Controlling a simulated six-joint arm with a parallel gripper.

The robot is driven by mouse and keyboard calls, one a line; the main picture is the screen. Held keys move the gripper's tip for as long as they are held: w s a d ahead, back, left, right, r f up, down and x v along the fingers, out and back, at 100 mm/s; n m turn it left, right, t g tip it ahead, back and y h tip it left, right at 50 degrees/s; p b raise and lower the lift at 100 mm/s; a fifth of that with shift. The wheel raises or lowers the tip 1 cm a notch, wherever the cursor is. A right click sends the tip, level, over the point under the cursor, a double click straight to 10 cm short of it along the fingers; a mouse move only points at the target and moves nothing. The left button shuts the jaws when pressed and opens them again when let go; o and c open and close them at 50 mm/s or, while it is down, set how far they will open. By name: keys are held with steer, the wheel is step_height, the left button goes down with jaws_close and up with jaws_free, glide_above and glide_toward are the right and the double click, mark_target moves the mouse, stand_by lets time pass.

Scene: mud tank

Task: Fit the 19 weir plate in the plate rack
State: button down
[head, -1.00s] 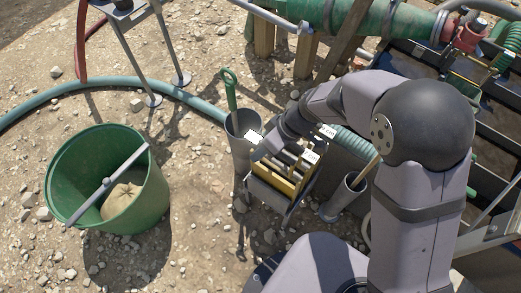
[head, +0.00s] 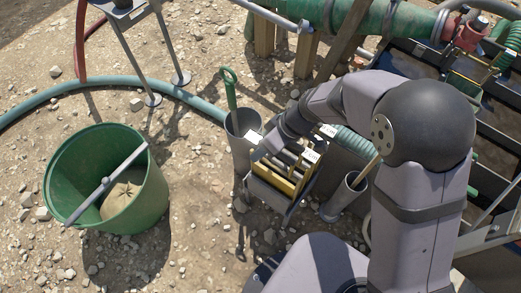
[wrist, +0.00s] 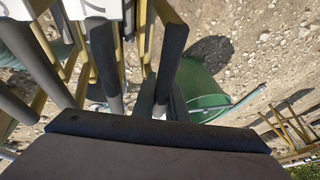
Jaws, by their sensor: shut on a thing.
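The plate rack (head: 281,203) stands on the ground in the middle of the head view. Yellow-edged plates with white tags sit in it. My gripper (wrist: 160,103) is low over the rack, its fingers mostly hidden by my arm in the head view. In the wrist view it is shut on a dark, yellow-edged plate (wrist: 171,48), which I take as the 19 weir plate; its number is not readable. Other tagged plates (wrist: 118,45) stand close to its left. I cannot tell how far the held plate is in a slot.
A grey tube with a green-handled tool (head: 231,95) stands left of the rack, and another grey tube (head: 345,195) stands right. A green bucket (head: 150,195) with a sack inside is farther left. A teal hose (head: 60,92) runs behind.

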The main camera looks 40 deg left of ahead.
steer(key=shift+f+b, duration=0.3)
steer(key=shift+b, duration=0.05)
steer(key=c, duration=1.7)
jaws_free()
steer(key=shift+p+v, duration=0.95)
steer(key=shift+v, duration=2.75)
steer(key=w+d+r+m+t+h+p, duration=0.1)
steer(key=w+d+r+m+p, duration=0.15)
steer(key=d+r+p, duration=0.5)
steer(key=w+d+r+m+p, duration=0.1)
steer(key=d+r+m+p, duration=0.25)
steer(key=r+p, duration=0.65)
steer(key=w+d+r+m+t+h+p, duration=0.1)
steer(key=d+r+m+p, duration=0.1)
steer(key=d+r+p, duration=0.6)
steer(key=s+d+r+m+h+p, duration=0.1)
steer(key=d+r+m+p, duration=0.2)
steer(key=d+r+p, duration=0.2)
steer(key=s+d+r+m+p, duration=0.2)
steer(key=d+r+p, duration=0.4)
steer(key=r+p, duration=0.6)
steer(key=s+d+r+m+h+p, duration=0.1)
steer(key=d+r+m+p, duration=0.3)
steer(key=r+p, duration=0.5)
steer(key=shift+s+d+r+t+h, duration=0.15)
steer(key=shift+s+d+r+t, duration=0.05)
steer(key=shift+d+r, duration=0.25)
steer(key=shift+s+d+r+t+h, duration=0.15)
steer(key=shift+d+r+t, duration=0.05)
steer(key=shift+d+r, duration=0.2)
